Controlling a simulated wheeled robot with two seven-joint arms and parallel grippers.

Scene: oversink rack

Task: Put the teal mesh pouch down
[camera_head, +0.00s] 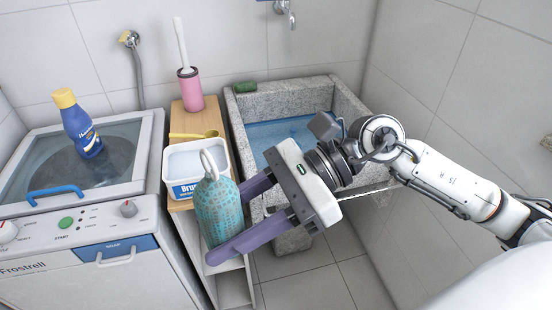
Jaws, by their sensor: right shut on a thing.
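The teal mesh pouch (218,208) hangs upright with a pale loop at its top. It is in front of the narrow wooden-topped shelf, near the white tub. My right gripper (225,222) comes in from the right, its two purple fingers shut on the pouch from the sides. The pouch hides part of the shelf and the tub's front. I cannot tell whether its base touches anything. My left gripper is not in view.
A white tub (184,188), a yellow scoop (193,135) and a pink brush holder (190,90) stand on the shelf (211,122). The washer (118,250) at left bears a blue bottle (78,124). A stone sink (243,106) with water lies behind my gripper. Floor shows at front right.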

